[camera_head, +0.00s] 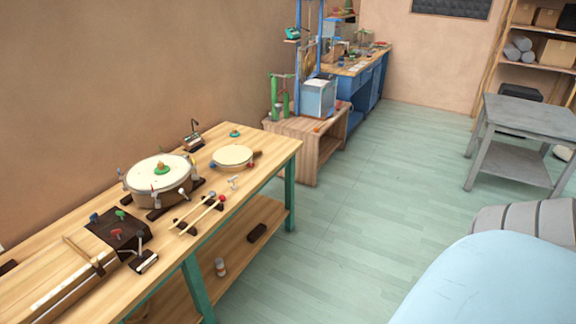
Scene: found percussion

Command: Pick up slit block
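No block with a clearly visible slit can be made out at this size. A small dark brown block (257,232) lies on the lower shelf of the wooden workbench (270,150), near its far end. A larger dark box (118,229) with coloured knobs sits on the bench top at the near left. I cannot tell whether either is the slit block. Neither of my grippers is in view.
A small bottle (220,266) stands on the lower shelf. A grey table (530,115) stands at the right. The green floor between is clear.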

